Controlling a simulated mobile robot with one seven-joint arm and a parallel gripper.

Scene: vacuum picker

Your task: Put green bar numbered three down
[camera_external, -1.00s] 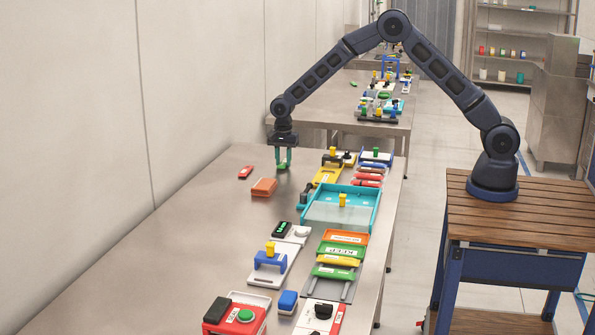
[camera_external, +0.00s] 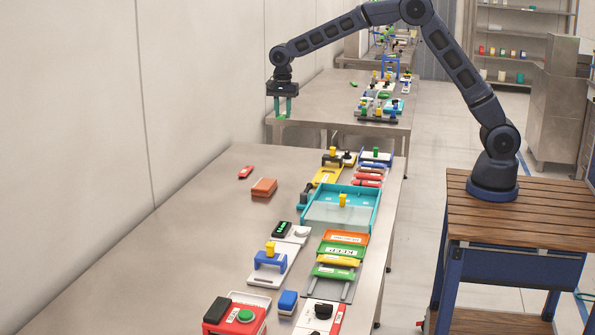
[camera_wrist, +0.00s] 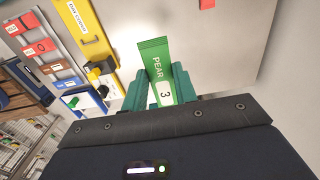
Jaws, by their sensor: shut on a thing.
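The green bar numbered three (camera_wrist: 155,62), marked "PEAR", stands between my gripper's two teal fingers in the wrist view. My gripper (camera_external: 282,109) is shut on it. In the external view the gripper hangs fingers down, well above the far left part of the near metal table (camera_external: 190,210). There the bar (camera_external: 282,117) is a small green patch at the fingertips, apart from the table.
An orange block (camera_external: 264,188) and a small red block (camera_external: 246,172) lie on the left of the table. Yellow (camera_external: 326,177), teal (camera_external: 318,217) and other fixtures line its right side. The left front of the table is bare.

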